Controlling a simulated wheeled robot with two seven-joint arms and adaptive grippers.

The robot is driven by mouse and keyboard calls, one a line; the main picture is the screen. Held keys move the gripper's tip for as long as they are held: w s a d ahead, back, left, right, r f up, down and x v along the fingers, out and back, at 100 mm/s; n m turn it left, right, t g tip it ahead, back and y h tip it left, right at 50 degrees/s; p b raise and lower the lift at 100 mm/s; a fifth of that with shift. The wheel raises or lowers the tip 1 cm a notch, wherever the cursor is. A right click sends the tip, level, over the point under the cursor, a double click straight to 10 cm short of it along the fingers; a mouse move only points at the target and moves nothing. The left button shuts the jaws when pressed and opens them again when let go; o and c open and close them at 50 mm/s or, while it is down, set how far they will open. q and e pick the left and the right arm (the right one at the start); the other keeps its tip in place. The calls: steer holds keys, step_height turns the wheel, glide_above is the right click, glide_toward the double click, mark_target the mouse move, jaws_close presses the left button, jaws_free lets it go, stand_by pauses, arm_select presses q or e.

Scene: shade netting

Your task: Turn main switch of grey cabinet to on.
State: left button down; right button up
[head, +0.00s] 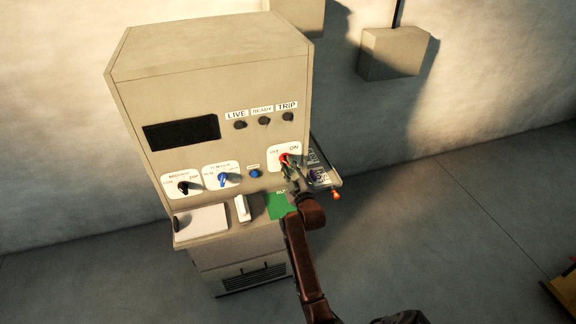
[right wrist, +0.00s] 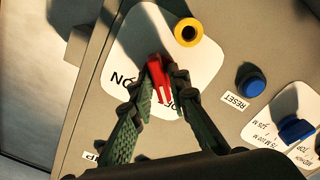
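The grey cabinet (head: 210,75) stands against the wall. Its main switch (head: 284,158) is a red handle on a white plate at the right of the panel, with ON printed at its upper right. In the right wrist view the red handle (right wrist: 157,72) sits between the fingertips of my right gripper (right wrist: 160,88). Both fingers appear to touch its sides. The handle's white-marked end points toward a partly hidden label, away from ON. In the head view my right gripper (head: 291,174) covers part of the switch. My left gripper is not in view.
A side shelf (head: 325,182) with small items juts out at right.

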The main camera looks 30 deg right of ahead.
jaws_close()
steer(key=m+p, duration=0.2)
steer(key=m, duration=0.1)
steer(key=shift+m+p, duration=0.4)
steer(key=m+p, duration=0.2)
steer(key=m, duration=0.2)
steer(key=shift+m+p, duration=0.3)
steer(key=shift+p, duration=0.1)
steer(key=m+p, duration=0.3)
steer(key=m, duration=0.2)
steer(key=shift+m+p, duration=0.9)
steer(key=shift+m, duration=1.4)
steer(key=shift+a, duration=0.1)
